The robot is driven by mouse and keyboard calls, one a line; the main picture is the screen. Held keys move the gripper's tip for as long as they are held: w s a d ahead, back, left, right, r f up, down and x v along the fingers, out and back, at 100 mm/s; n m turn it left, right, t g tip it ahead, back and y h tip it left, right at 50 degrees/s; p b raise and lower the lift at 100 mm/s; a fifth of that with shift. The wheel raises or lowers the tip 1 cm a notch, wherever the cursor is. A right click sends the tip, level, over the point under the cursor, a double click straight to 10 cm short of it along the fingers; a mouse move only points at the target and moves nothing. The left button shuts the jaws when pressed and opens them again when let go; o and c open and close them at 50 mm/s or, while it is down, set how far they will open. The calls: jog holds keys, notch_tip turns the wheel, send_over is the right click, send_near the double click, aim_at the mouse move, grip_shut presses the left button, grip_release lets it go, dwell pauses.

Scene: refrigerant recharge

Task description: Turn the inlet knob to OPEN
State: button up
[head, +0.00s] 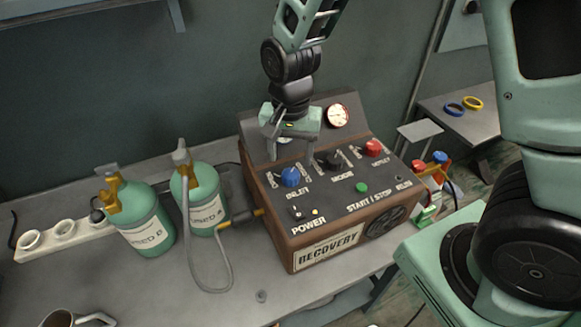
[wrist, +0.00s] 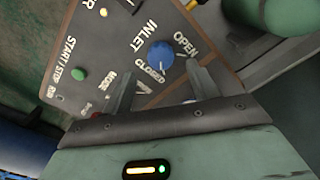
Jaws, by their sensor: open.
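The blue inlet knob (head: 290,177) sits on the sloped top panel of the brown recovery machine (head: 330,215).
A black mode knob (head: 330,161) and a red outlet knob (head: 373,148) stand to the right on the panel. A gauge (head: 338,115) rises behind. Two green cylinders (head: 147,225) (head: 200,200) and a grey hose (head: 200,265) stand left of the machine.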

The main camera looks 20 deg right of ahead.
aim_at(290, 174)
notch_tip(290, 174, down, 6)
jog(key=shift+r+p, duration=0.1)
jog(key=shift+p, duration=0.25)
jog(key=c, duration=1)
